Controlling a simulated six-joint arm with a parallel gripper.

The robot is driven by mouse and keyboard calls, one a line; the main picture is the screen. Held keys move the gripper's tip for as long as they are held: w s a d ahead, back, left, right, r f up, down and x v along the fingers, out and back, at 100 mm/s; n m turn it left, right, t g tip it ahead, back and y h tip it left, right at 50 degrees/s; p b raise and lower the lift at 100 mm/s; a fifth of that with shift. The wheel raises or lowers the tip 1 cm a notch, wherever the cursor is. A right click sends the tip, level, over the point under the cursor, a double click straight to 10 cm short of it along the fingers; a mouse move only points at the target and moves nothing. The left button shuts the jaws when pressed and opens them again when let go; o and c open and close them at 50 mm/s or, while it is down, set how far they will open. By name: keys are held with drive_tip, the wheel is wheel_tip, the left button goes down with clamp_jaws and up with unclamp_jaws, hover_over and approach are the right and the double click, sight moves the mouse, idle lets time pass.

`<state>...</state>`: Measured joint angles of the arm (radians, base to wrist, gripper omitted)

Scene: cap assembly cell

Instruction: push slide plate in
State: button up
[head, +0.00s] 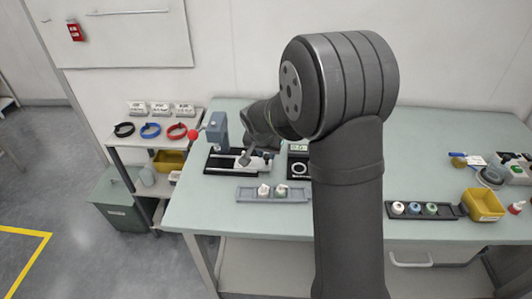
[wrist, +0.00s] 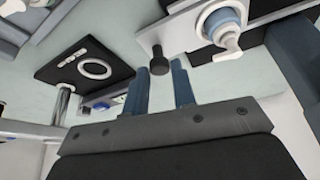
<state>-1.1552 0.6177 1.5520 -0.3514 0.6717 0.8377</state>
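The press fixture (head: 217,130) stands at the back left of the table, with a blue-grey column, a red ball on its lever and a black base. In the wrist view its light slide plate (wrist: 192,34) lies at the upper right, carrying a blue and white round part (wrist: 222,27). A black knob (wrist: 158,62) sticks out from the plate's near end. My gripper (wrist: 169,68) is open, its two fingers a little apart with nothing between them. The fingertips are close to the knob; I cannot tell whether they touch. In the head view my arm partly hides this spot.
A black plate with a white ring (wrist: 95,68) lies beside the fixture. A dark tray (head: 452,212) with caps and a yellow bin (head: 484,204) stand at right. The table's front left is clear.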

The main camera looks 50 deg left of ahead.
sight(253, 165)
clamp_jaws()
drive_tip(key=shift+s+a, duration=1.6)
drive_tip(key=o, duration=0.5)
unclamp_jaws()
drive_tip(key=shift+r, duration=0.1)
drive_tip(key=v, duration=1.7)
drive_tip(key=shift+r, duration=0.1)
drive_tip(key=shift+c, duration=0.2)
